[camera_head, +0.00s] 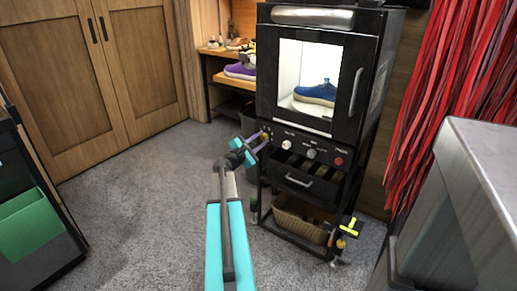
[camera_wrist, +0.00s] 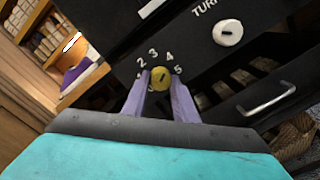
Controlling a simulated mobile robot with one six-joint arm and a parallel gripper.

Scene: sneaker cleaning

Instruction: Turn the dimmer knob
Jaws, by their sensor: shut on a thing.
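The dimmer knob (camera_wrist: 160,79) is a small round yellow knob on the black front panel, ringed by white numbers, with 2, 3, 4 and 5 readable. In the head view it is a small yellowish spot (camera_head: 265,137) at the panel's left end. My gripper (camera_wrist: 161,82) has its two purple fingers on either side of the knob, closed on it. In the head view my gripper (camera_head: 257,147) reaches the panel's left end from the front left. The finger contact is partly hidden there.
The black cabinet (camera_head: 366,75) holds a blue sneaker (camera_head: 316,94) in a lit chamber. A white knob (camera_wrist: 228,33) sits right of the dimmer knob. A drawer handle (camera_wrist: 268,98) juts out below. A basket (camera_head: 300,218) stands underneath. Carpet at left is clear.

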